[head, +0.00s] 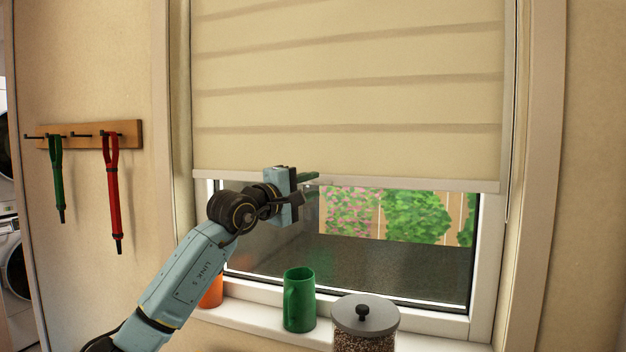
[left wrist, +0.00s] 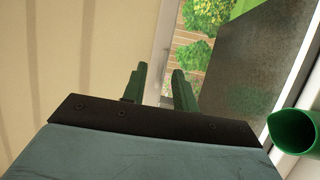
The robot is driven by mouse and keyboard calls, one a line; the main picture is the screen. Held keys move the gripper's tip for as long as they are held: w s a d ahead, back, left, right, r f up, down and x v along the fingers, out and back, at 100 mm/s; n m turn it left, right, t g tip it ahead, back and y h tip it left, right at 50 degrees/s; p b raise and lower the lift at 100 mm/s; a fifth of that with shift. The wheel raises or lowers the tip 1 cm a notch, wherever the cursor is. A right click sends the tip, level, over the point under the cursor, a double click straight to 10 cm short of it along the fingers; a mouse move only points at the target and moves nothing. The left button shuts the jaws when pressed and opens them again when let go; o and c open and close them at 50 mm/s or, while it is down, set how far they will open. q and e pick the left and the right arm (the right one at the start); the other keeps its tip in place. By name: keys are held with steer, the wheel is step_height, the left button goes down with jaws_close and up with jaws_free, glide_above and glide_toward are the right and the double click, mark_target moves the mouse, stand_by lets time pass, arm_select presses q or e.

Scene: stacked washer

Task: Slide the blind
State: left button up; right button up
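The beige blind (head: 350,90) covers the upper part of the window and hangs partly lowered, its pale bottom rail (head: 420,183) level across the frame. My left gripper (head: 312,180) is at the rail, left of its middle. In the left wrist view the two green fingers (left wrist: 160,78) are apart, and the rail (left wrist: 167,40) runs through the gap between them. The blind fabric (left wrist: 70,60) is on the left there. I cannot tell whether the fingers touch the rail. My right gripper is not in view.
On the sill (head: 255,317) stand a green mug (head: 299,300), an orange mug (head: 212,291) partly behind my left arm, and a lidded glass jar (head: 365,325). A wall rack (head: 90,134) with green and red straps hangs at left.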

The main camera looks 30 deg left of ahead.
arm_select(q)
steer(key=shift+w+d+r, duration=0.1)
steer(key=shift+w+d, duration=0.05)
steer(key=shift+w, duration=0.6)
steer(key=shift+c, duration=0.3)
jaws_close()
